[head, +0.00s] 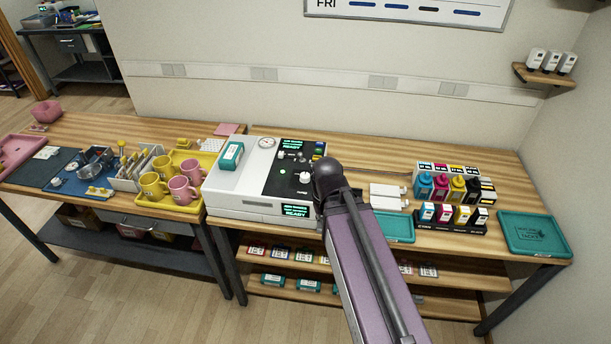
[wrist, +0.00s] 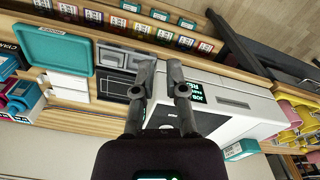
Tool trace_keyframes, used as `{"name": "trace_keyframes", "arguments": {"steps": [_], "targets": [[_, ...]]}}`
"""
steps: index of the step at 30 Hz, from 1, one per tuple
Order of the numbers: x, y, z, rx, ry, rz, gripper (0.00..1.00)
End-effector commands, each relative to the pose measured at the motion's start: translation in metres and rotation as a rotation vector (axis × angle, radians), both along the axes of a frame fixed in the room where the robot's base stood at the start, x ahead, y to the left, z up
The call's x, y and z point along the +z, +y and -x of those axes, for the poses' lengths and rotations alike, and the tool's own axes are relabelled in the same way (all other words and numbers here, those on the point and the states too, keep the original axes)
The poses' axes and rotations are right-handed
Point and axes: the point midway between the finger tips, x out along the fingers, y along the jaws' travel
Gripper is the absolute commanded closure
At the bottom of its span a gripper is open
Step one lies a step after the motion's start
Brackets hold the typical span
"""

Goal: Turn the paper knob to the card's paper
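The white press (head: 232,185) stands on the right-hand table, with a black control panel (head: 280,180). A white knob (head: 304,177) sits on the panel, just left of my dark arm joint; a smaller control is above it. I cannot read which is the paper knob, and I cannot make out the card. My gripper (wrist: 162,75) is open and empty in the wrist view, its two dark fingers apart. The press (wrist: 240,105) is right of the fingers there; its knobs are hidden. In the head view my arm hides the gripper.
Green-lit screens (head: 295,211) read READY. Mugs (head: 182,190) stand on a yellow tray left of the press. Ink bottles (head: 458,185) and a teal tray (head: 535,235) are to the right. Another teal tray (wrist: 52,48) lies left of my fingers in the wrist view.

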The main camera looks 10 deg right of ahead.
Motion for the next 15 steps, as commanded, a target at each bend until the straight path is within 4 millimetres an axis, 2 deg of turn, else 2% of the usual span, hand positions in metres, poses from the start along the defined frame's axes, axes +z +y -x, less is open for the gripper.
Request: {"name": "trace_keyframes", "arguments": {"steps": [1,5,11,15], "targets": [[0.001,0.0,-0.003,-0.007,0.0,0.0,0.55],[0.007,0.0,-0.018,-0.053,0.0,0.0,0.17],[0.024,0.0,-0.068,-0.232,0.0,0.0,0.15],[0.04,0.002,-0.116,-0.417,0.0,-0.001,0.15]]}}
